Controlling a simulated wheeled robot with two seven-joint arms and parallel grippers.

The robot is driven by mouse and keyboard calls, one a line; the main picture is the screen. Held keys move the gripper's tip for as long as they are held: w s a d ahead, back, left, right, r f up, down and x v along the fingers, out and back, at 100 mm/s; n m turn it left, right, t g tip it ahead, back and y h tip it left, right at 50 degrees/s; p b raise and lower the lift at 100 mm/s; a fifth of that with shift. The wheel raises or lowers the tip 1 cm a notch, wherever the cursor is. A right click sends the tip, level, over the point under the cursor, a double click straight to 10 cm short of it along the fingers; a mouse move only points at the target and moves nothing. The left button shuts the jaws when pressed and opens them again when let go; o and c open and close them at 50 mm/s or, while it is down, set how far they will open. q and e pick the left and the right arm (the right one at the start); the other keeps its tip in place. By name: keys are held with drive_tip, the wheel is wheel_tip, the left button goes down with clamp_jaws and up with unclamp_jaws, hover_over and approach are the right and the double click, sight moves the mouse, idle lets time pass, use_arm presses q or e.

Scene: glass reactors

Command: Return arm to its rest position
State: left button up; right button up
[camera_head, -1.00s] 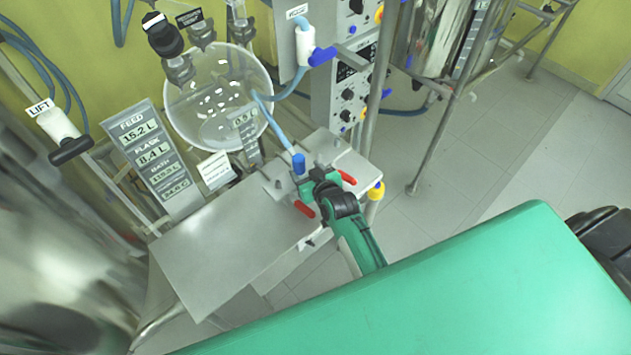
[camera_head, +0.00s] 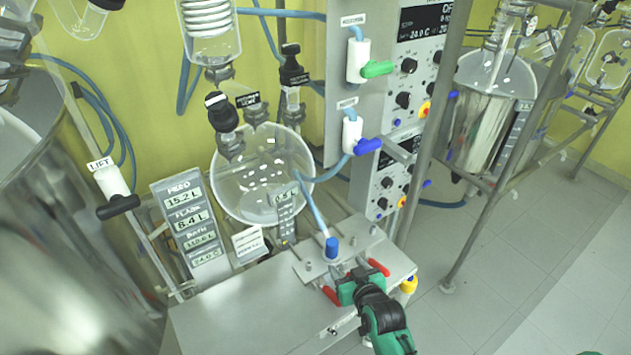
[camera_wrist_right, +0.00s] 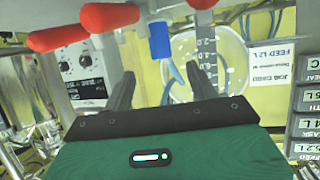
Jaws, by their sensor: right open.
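My right gripper (camera_head: 345,280) is at the right part of the metal bench (camera_head: 255,315), close to the red-handled fittings, with one red handle (camera_head: 378,267) to its right and another red handle (camera_head: 331,295) to its left. A blue hose fitting (camera_head: 331,248) stands just beyond it. In the wrist view, the two dark fingers of the right gripper (camera_wrist_right: 162,88) are apart with nothing between them. The blue fitting (camera_wrist_right: 160,42) shows beyond the fingertips, and red handles (camera_wrist_right: 58,33) cross the top. Contact with the handles cannot be told.
A round glass flask (camera_head: 255,180) stands behind the bench, with a display panel (camera_head: 189,222) to its left. A control cabinet (camera_head: 408,75) and a metal post (camera_head: 425,140) rise behind the gripper. Open floor (camera_head: 510,250) lies to the right.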

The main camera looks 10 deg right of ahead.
drive_tip(key=s+d+r+n+g+h, duration=0.2)
drive_tip(key=s+g, duration=0.8)
drive_tip(key=s, duration=1.6)
wheel_tip(320, 180, down, 33)
drive_tip(key=s+g+y, duration=0.1)
drive_tip(key=s+d+f, duration=0.2)
drive_tip(key=s+f, duration=0.7)
drive_tip(key=s+d+f+g, duration=0.1)
drive_tip(key=s+d+f, duration=0.1)
drive_tip(key=s+f, duration=0.7)
drive_tip(key=shift+s+m+g, duration=0.3)
drive_tip(key=shift+s, duration=0.1)
